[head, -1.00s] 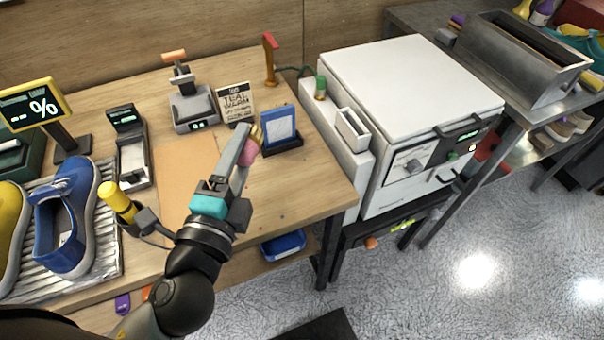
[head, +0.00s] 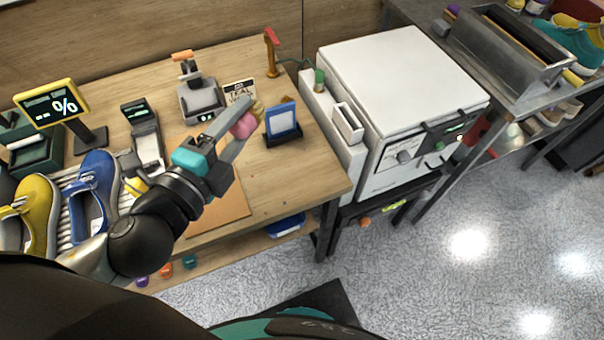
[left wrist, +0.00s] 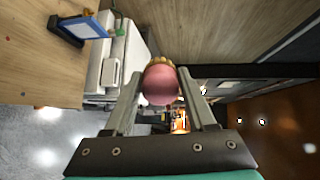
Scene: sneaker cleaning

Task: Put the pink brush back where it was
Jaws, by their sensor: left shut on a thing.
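The pink brush (head: 244,124) has a round pink body and tan bristles. My left gripper (head: 238,122) is shut on it and holds it over the wooden table, in front of the small sign and left of the blue-framed stand. In the left wrist view the pink brush (left wrist: 161,84) sits between the two fingers (left wrist: 162,92), its tan bristle edge on the far side. The height of the brush above the table is hard to tell. My right gripper is not in view.
A blue-framed stand (head: 282,123) is close to the right of the brush. The sign (head: 239,92) and a grey device (head: 199,98) stand behind. A tan mat (head: 222,208) lies flat in front. A white machine (head: 400,90) stands right; blue (head: 92,205) and yellow shoes (head: 36,215) stand left.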

